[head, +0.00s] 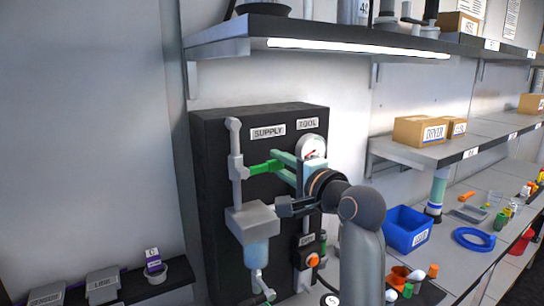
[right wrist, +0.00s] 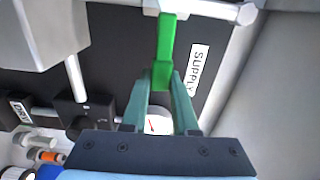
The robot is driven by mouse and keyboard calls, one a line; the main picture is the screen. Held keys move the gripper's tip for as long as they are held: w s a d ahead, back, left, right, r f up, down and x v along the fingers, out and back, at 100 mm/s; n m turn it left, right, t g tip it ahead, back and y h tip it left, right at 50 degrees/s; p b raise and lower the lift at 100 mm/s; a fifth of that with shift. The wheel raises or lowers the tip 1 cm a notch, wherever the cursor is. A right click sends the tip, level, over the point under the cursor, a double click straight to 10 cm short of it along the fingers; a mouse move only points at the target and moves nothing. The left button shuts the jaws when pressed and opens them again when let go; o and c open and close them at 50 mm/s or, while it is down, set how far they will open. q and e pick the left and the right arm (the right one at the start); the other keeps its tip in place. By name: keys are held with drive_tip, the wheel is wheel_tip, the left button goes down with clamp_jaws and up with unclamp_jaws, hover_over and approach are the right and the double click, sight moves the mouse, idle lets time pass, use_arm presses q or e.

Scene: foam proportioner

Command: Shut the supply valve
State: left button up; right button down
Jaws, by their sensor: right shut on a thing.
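The supply valve is on a grey vertical pipe (head: 236,150) at the left of a black panel (head: 212,140), beside the SUPPLY label (head: 268,131). Its green handle (head: 262,167) points right, level and crosswise to the pipe. The handle also shows in the right wrist view (right wrist: 167,45), square to the pipe there. My right gripper (head: 279,166) is shut on the handle's outer end, with its teal fingers on either side (right wrist: 161,80). The fingers and wrist hide part of the panel. My left gripper is not in view.
A grey block with a clear bluish bowl (head: 257,253) hangs below the valve. A lit shelf (head: 300,32) juts out above. A blue bin (head: 407,231) stands at right.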

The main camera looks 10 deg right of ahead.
drive_tip(key=shift+f+m, duration=0.2)
drive_tip(key=shift+m, duration=0.1)
idle(0.4)
drive_tip(key=c, duration=0.7)
unclamp_jaws()
